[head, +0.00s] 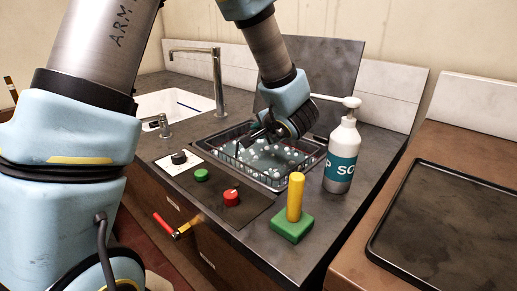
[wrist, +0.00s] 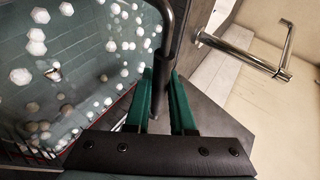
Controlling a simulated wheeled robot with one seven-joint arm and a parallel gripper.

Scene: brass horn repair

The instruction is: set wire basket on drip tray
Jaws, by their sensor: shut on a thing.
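The wire basket (head: 238,161) sits in the water-filled tank among white foam blobs. Its lower parts are hard to see through the water. My gripper (head: 256,138) is above the tank in the head view. In the wrist view, the green fingers of my gripper (wrist: 160,95) are shut on the basket's dark bar handle (wrist: 172,35). A bit of the basket's wire side (wrist: 28,152) shows at lower left there. The black drip tray (head: 450,225) lies flat and empty on the brown counter at the right, apart from the basket.
A soap bottle (head: 342,158) stands right of the tank, between it and the drip tray. A yellow post on a green block (head: 293,222) stands in front. Knobs (head: 231,197) line the near panel. A faucet (head: 217,85) and white sink (head: 180,103) are behind left.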

